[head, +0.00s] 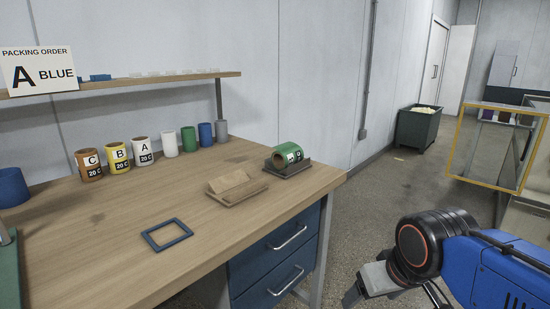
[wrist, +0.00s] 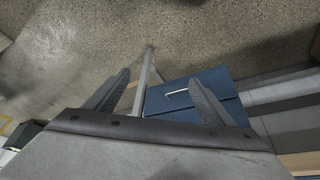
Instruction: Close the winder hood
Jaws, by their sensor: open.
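My gripper (head: 393,297) is at the lower right of the head view, over the floor beside the workbench and partly cut off by the frame edge. In the wrist view my gripper (wrist: 158,82) shows two dark fingers spread apart with nothing between them. A clear panel with a yellow frame (head: 453,150) stands at the far right of the head view. I cannot tell whether it is the winder hood. My gripper is well apart from it.
A wooden workbench (head: 110,225) with blue drawers (head: 270,265) fills the left. It holds several labelled rolls, a green roll (head: 283,158), a wooden block and a blue frame (head: 166,234). A dark bin (head: 416,130) stands farther back. The floor between bench and yellow-framed panel is clear.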

